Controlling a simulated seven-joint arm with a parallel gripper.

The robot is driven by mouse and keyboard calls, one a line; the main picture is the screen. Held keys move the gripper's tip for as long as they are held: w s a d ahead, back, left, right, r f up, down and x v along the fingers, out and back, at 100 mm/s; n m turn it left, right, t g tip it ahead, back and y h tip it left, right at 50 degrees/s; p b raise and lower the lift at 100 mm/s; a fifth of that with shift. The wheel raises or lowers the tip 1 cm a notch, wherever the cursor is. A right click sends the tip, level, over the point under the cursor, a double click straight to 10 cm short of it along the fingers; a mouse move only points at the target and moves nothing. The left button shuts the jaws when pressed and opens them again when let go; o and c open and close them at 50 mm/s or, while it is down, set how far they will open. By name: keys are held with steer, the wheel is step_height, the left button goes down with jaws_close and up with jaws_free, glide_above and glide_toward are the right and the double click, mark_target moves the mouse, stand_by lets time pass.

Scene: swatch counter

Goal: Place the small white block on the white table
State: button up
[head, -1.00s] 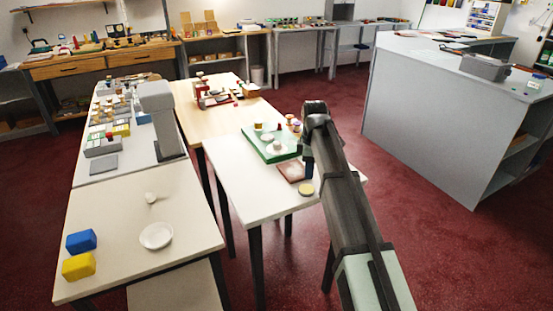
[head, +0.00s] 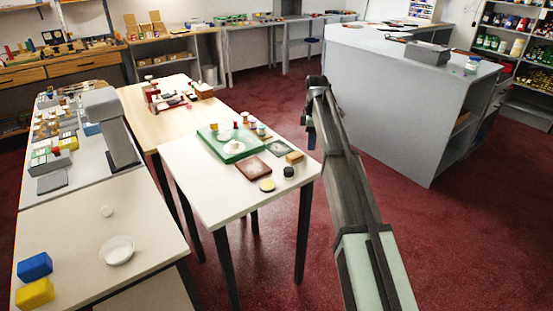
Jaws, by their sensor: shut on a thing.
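The white table (head: 195,184) stands in the middle, its right part holding several small things. My gripper (head: 310,138) appears just right of the white table's far right corner, seen from behind over the red floor. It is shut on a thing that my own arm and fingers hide. I cannot make out a small white block in the gripper or surely on any table. How high the gripper is above the table is hard to tell.
The white table holds a green tray (head: 213,144), a brown tray (head: 253,169), a beige block (head: 294,157), a dark jar (head: 289,172) and a yellow disc (head: 267,185). Its front left is bare. A grey counter (head: 385,105) stands right; a beige table (head: 150,222) stands left.

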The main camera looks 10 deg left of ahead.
mark_target(309, 169)
step_height(309, 169, down, 10)
steer(key=shift+r, duration=0.1)
stand_by(0.4)
steer(key=o, duration=1)
steer(key=shift+f, duration=0.2)
steer(key=shift+r, duration=0.1)
step_height(309, 169, up, 12)
steer(key=shift+r, duration=0.1)
